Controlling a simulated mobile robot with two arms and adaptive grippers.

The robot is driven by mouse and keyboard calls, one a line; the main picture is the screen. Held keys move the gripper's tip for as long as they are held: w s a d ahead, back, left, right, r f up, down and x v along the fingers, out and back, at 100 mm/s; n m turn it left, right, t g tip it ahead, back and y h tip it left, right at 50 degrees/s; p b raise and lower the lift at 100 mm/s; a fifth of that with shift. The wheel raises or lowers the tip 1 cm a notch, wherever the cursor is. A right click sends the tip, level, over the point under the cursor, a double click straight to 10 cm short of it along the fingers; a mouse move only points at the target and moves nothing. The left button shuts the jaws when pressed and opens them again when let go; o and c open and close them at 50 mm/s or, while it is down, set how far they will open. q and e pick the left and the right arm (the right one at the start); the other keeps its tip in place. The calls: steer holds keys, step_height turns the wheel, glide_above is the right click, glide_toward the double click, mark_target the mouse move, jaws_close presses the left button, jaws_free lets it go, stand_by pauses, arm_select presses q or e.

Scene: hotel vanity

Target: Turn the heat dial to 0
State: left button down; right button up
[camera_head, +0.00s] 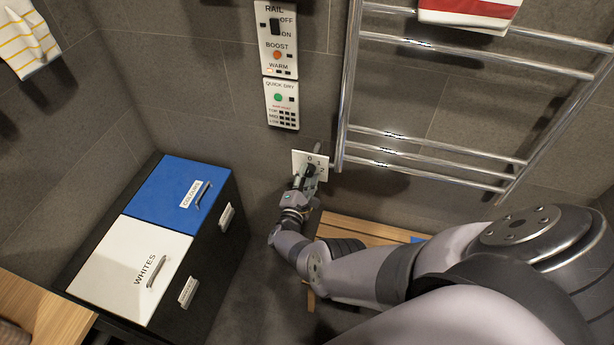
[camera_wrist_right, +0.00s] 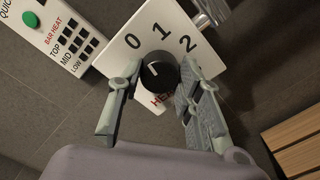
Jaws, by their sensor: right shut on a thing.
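The heat dial (camera_wrist_right: 158,76) is a round black knob on a white wall plate marked 0, 1 and 2 (camera_wrist_right: 203,52). A small white mark on the knob appears to point up and left, toward the 0 side. My right gripper (camera_wrist_right: 160,78) is shut on the dial, one finger on each side. In the head view, my right gripper (camera_head: 308,172) reaches the white plate (camera_head: 322,161) and mostly hides the knob. My left gripper is not in view.
A rail control panel (camera_head: 277,40) and a quick-dry panel (camera_head: 282,104) sit above the plate. A chrome towel rail (camera_head: 347,90) is close on the right. A wooden slatted surface (camera_head: 350,230) lies below, and blue and white laundry bins (camera_head: 180,172) stand left.

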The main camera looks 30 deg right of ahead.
steer(key=shift+n, duration=1.1)
steer(key=o, duration=1.1)
steer(key=shift+o, duration=0.3)
